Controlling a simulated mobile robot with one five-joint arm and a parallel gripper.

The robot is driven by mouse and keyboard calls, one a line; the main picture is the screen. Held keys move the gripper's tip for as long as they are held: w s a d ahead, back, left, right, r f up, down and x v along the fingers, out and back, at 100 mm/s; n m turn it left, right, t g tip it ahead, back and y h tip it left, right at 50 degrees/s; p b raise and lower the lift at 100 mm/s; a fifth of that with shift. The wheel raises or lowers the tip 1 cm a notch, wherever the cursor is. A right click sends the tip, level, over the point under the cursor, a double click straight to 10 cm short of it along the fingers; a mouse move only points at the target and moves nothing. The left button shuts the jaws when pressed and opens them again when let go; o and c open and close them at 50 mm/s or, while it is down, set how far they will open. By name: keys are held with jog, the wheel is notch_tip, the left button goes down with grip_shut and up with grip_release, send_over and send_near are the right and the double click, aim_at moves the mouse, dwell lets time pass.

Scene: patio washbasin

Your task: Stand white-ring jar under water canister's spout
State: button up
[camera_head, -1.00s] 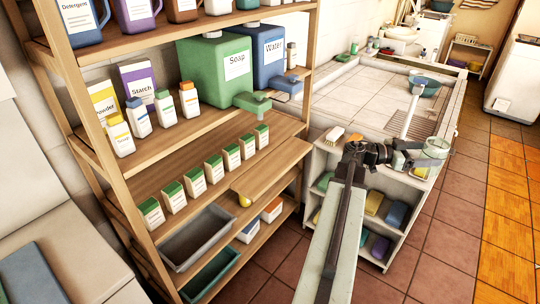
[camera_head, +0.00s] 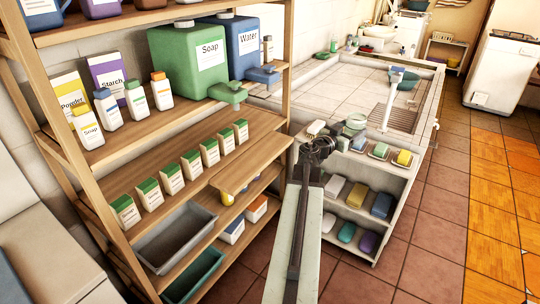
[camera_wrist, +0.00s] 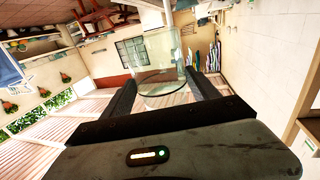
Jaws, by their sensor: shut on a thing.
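My gripper (camera_head: 340,136) is shut on a clear glass jar (camera_head: 355,121), in front of the low cabinet's top in the head view. In the wrist view, the jar (camera_wrist: 160,62) sits between the two fingers (camera_wrist: 160,95); no white ring can be made out clearly. The blue water canister (camera_head: 243,48), labelled "Water", stands on the upper shelf. Its blue spout (camera_head: 264,75) juts out over the shelf's front edge. The jar is to the right of this spout and lower in the picture, apart from it.
A green soap canister (camera_head: 190,65) with its own spout (camera_head: 228,92) stands left of the water canister. Several small boxes line the lower shelf (camera_head: 160,160). A shelf post (camera_head: 286,60) rises right of the water spout. A low cabinet (camera_head: 390,170) holds soaps and sponges.

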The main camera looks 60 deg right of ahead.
jog(key=w+a+f+n+t+y+b, duration=0.2)
jog(key=w+a+f+n+t+b, duration=0.15)
jog(key=w+t, duration=0.35)
jog(key=w+a+f+n+t+y+b, duration=0.1)
jog(key=w+a+f+n+t+b, duration=0.2)
jog(key=w, duration=0.5)
jog(key=w+a+f+n+t+y+b, duration=0.1)
jog(key=w+f+n+t+y+b, duration=0.15)
jog(key=w+f+n+t, duration=0.4)
jog(key=shift+m+t+h, duration=0.35)
jog(key=shift+m+h, duration=0.1)
jog(key=shift+m, duration=0.15)
jog(key=shift+w+d+f+b, duration=0.65)
jog(key=shift+w+d+b, duration=0.6)
jog(key=shift+w, duration=1.2)
jog(key=shift+w+d+f+b, duration=0.7)
jog(key=shift+w+d, duration=1.05)
jog(key=shift+w, duration=0.75)
jog(key=shift+w+d+f+b, duration=0.65)
jog(key=shift+w+d+b, duration=0.6)
jog(key=shift+w, duration=1.2)
jog(key=o, duration=1.5)
jog(key=shift+d+r+p, duration=0.1)
jog(key=shift+d+p, duration=0.15)
jog(key=shift+p, duration=0.1)
